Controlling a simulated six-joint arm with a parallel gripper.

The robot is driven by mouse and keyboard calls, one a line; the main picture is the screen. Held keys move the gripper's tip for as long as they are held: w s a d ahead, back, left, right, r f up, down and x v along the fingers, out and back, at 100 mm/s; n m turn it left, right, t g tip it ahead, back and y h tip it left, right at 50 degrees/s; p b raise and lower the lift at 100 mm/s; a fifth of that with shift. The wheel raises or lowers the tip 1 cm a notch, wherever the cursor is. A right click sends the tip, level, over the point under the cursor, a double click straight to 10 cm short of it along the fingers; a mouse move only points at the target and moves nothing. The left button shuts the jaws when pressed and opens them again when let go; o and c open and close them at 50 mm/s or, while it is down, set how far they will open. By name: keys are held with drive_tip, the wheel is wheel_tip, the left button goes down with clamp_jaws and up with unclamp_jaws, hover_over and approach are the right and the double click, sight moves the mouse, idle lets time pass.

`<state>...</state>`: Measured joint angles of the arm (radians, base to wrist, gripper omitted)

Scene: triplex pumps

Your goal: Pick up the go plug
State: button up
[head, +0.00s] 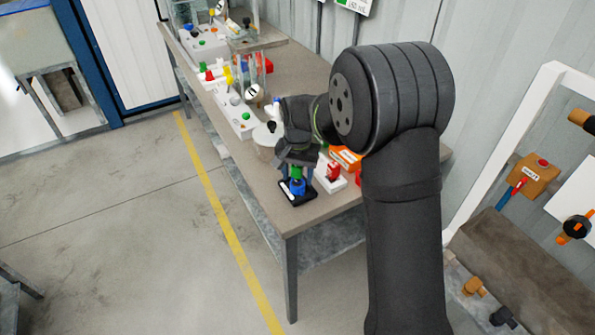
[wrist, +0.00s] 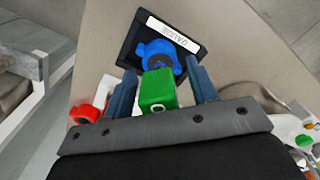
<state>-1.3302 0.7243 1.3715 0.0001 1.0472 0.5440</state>
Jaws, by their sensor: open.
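The green plug (wrist: 158,88), the likely go plug, lies between the two blue-grey fingers of my gripper (wrist: 160,68) in the wrist view. It has a small pale ring mark on its near face. My gripper is open, with a finger on each side of the plug; a narrow gap shows on both sides. In the head view my gripper (head: 295,168) is over the table's near end, and the green plug (head: 296,173) shows just under it.
A blue knob-like part (wrist: 158,52) sits on a black base (wrist: 126,52) labelled GAUGE, just beyond the fingers. A red part (head: 333,171) on a white base is close by. Orange boxes (head: 345,157) lie behind. Pump units (head: 236,118) stand farther along the table (head: 312,208).

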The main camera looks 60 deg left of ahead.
clamp_jaws()
drive_tip(key=shift+r, duration=0.1)
drive_tip(key=shift+r, duration=0.5)
drive_tip(key=r, duration=0.3)
drive_tip(key=shift+w+d+r, duration=0.3)
drive_tip(key=shift+w+r, duration=0.05)
drive_tip(key=w+d+r, duration=0.6)
drive_tip(key=w+d, duration=0.1)
drive_tip(key=d, duration=0.1)
drive_tip(key=shift+w+r, duration=0.15)
drive_tip(key=shift+w, duration=0.05)
